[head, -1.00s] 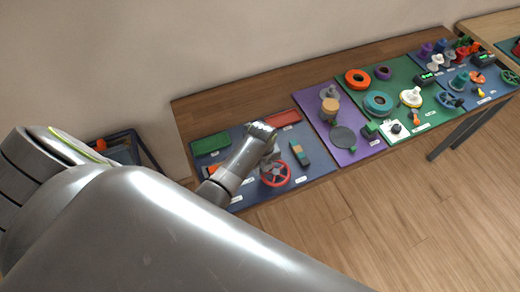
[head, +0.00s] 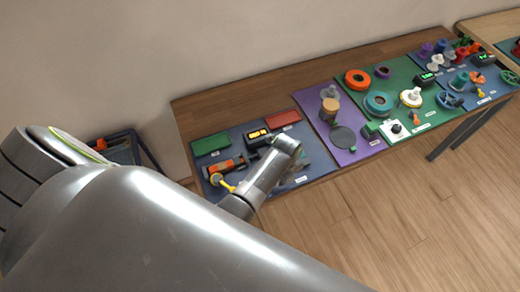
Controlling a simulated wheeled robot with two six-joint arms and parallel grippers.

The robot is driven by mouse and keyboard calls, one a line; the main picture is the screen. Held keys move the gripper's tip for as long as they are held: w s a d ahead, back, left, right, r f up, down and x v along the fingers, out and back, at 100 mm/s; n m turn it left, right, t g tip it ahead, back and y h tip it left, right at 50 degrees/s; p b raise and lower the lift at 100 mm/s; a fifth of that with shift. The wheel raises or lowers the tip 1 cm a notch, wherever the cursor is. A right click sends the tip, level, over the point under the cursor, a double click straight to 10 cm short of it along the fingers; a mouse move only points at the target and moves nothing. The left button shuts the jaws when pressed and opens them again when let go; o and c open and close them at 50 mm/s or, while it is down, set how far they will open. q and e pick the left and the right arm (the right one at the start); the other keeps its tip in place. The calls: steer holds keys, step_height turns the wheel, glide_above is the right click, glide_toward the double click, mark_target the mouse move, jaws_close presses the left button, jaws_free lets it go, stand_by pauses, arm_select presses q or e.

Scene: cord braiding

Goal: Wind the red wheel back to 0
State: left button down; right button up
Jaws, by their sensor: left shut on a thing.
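My left arm reaches in from the left across the blue board (head: 319,157). My left gripper (head: 296,168) is at the board's right part, at the place of the red wheel. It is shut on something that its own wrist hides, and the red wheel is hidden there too. A black display box (head: 258,135) with lit yellow digits stands just behind the wrist. Its digits are too small to read. My right gripper is not in view.
On the blue board are a green block (head: 211,143), a red block (head: 284,119) and an orange device (head: 222,166) with a yellow-handled part (head: 221,182). A purple board (head: 344,157) and a green board (head: 432,110) with several parts lie to the right.

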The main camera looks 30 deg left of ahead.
arm_select(q)
steer(key=shift+w+d, duration=0.15)
steer(key=c, duration=1.1)
jaws_free()
steer(key=shift+c, duration=0.2)
